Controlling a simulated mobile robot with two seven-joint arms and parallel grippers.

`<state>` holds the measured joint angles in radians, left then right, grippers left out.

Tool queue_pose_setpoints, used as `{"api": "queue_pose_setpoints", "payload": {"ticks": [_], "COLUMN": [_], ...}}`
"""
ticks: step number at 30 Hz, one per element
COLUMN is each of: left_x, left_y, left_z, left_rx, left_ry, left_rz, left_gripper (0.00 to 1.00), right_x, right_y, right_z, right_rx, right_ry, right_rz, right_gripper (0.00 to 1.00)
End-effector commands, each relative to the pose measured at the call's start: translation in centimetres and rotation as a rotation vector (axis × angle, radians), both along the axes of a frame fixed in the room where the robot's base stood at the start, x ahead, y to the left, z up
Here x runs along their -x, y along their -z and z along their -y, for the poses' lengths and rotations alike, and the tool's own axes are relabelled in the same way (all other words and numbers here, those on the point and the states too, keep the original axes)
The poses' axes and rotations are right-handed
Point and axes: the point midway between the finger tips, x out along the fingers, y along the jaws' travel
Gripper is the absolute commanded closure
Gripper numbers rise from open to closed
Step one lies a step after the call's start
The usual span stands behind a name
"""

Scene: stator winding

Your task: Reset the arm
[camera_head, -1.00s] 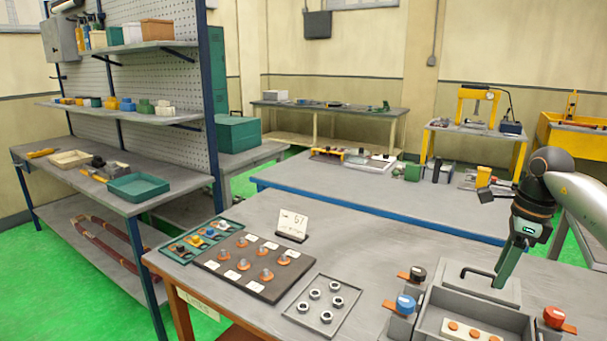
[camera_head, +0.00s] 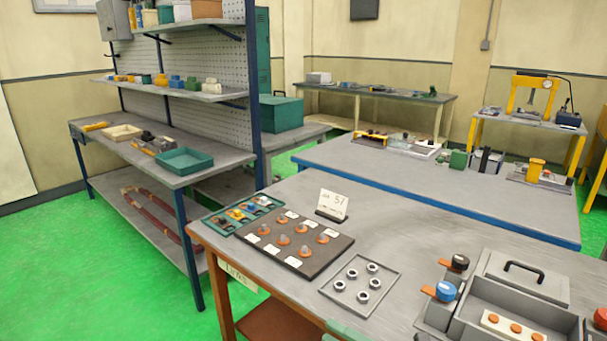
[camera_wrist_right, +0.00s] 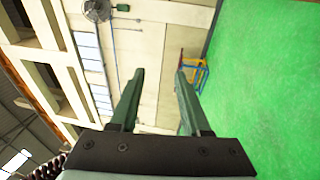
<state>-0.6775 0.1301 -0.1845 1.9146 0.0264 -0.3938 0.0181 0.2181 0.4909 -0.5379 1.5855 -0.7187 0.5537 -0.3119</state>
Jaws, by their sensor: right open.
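My right gripper (camera_wrist_right: 159,72) shows in the right wrist view with its two green fingers apart and nothing between them. Behind the fingers are a pale wall and green floor, with no workpiece close by. I cannot make out the right arm clearly in the head view. My left gripper is in neither view.
The near workbench (camera_head: 400,235) carries a dark board (camera_head: 318,262) with several orange-based parts, a tray (camera_head: 334,290) of ring-like metal parts, a number card (camera_head: 333,205) and a grey open box (camera_head: 470,310). A shelf rack (camera_head: 180,165) stands left; green floor (camera_head: 90,270) lies clear in front.

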Motion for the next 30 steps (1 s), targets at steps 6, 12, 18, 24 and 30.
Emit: {"api": "queue_pose_setpoints", "payload": {"ticks": [6,12,18,24,30], "left_x": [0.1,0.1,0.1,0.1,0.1], "left_y": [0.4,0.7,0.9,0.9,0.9], "left_z": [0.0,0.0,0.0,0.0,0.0], "left_rx": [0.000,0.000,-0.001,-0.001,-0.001], "left_ry": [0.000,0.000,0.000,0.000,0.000], "left_rz": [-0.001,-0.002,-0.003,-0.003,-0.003], "left_gripper": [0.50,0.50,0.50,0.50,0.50], "right_x": [2.4,8.9,17.1,19.4,19.4], "right_y": [7.1,16.6,23.1,24.4,24.4], "right_z": [3.6,7.8,9.9,10.2,10.2], "right_rx": [-0.410,-0.720,-0.917,-0.958,-0.958], "right_ry": [0.353,0.691,0.949,1.011,1.011], "right_rz": [-0.537,-1.052,-1.432,-1.520,-1.520], "right_gripper": [0.53,0.53,0.53,0.53,0.53]}}
